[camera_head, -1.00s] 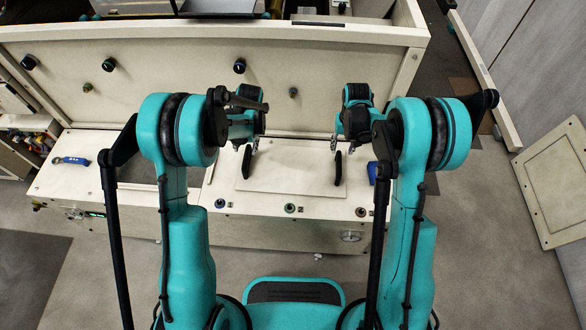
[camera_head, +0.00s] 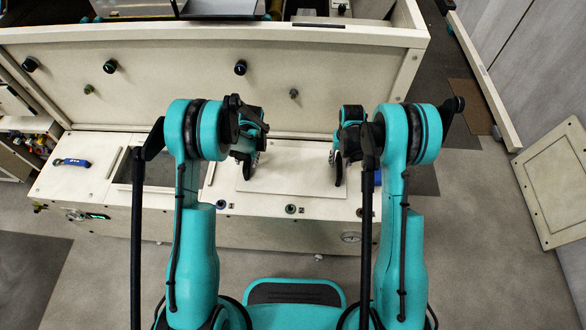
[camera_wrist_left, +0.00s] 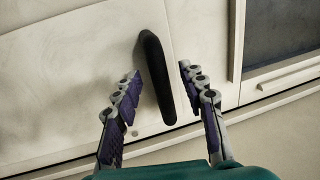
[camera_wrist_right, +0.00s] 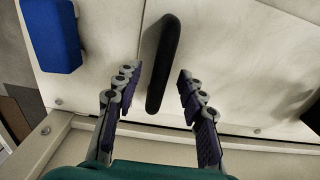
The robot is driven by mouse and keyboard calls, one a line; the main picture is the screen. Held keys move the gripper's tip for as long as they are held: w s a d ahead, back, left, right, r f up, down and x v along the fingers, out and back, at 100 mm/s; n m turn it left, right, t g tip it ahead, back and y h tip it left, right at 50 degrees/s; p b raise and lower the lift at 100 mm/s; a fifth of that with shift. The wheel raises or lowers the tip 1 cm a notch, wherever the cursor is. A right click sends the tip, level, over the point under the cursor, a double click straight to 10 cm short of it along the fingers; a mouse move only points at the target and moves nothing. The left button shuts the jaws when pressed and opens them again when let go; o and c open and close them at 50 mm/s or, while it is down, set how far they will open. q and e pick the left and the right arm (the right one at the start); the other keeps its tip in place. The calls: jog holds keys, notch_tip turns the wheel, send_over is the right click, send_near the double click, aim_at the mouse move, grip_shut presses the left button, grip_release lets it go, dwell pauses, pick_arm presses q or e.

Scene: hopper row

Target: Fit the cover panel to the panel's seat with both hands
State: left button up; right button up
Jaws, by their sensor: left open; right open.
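The cover panel (camera_head: 290,178) is a flat cream plate lying on the cream bench top, with two upright black bar handles. My left gripper (camera_head: 247,160) is at its left handle. In the left wrist view that handle (camera_wrist_left: 158,80) stands between the spread fingers, with gaps both sides. My right gripper (camera_head: 338,165) is at the other handle. In the right wrist view that handle (camera_wrist_right: 163,65) also stands between open fingers, apart from them. A dark rectangular opening (camera_head: 160,172), which looks like the panel's seat, lies left of the panel; my left arm partly hides it.
A blue-handled tool (camera_head: 72,162) lies on the bench at far left. A blue block (camera_wrist_right: 50,32) sits beside the panel in the right wrist view. A tall cream wall (camera_head: 180,85) with knobs rises behind. A framed panel (camera_head: 555,185) leans at right.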

pick_arm(q)
jog(key=shift+a+f, duration=0.15)
jog(key=shift+f, duration=0.45)
pick_arm(e)
jog(key=shift+f, duration=0.6)
pick_arm(q)
grip_shut()
pick_arm(e)
grip_shut()
